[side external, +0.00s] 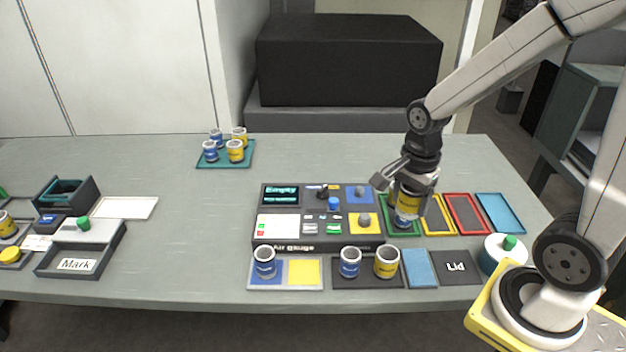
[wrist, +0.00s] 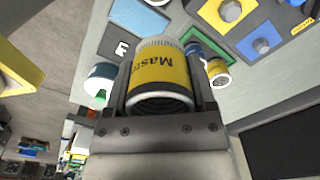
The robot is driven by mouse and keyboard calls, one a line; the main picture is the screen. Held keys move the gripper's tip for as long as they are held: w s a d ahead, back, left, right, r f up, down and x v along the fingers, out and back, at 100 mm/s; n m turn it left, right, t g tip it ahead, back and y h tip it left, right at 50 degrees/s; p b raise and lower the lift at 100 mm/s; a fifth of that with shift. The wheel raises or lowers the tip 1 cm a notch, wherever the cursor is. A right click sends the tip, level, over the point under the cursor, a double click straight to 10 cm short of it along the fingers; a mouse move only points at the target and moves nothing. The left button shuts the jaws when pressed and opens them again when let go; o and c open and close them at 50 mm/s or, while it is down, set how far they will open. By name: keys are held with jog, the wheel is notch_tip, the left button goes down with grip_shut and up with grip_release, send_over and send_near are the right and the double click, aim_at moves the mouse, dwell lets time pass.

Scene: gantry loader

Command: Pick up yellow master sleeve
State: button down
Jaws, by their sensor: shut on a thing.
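The yellow master sleeve (wrist: 160,72) sits between the two fingers of my gripper (wrist: 163,88) in the wrist view, with its "Master" lettering showing upside down. My gripper is shut on it. In the side view the yellow sleeve (side external: 408,203) shows in my gripper (side external: 410,190), over the green-framed tray (side external: 390,227). A blue-banded part (side external: 404,221) shows directly below the yellow sleeve; I cannot tell whether they touch.
Blue and yellow sleeves stand on a teal tray (side external: 204,164) at the back. A blue sleeve (side external: 349,262) and a yellow sleeve (side external: 386,262) stand on a dark plate in front. A control panel (side external: 315,243) lies to the left. A white round container (side external: 497,258) with a green knob is to the right.

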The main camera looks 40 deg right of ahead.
jog(key=shift+s+a+r, duration=0.1)
jog(key=shift+s+r, duration=0.25)
jog(key=shift+s, duration=0.45)
jog(key=shift+s+a+r, duration=0.1)
jog(key=shift+s+r, duration=0.25)
jog(key=shift+s, duration=0.45)
jog(key=n, duration=0.6)
send_over(304, 272)
notch_tip(304, 272, down, 10)
jog(key=shift+r, duration=0.15)
jog(key=shift+a, duration=0.1)
jog(key=shift+f, duration=3.2)
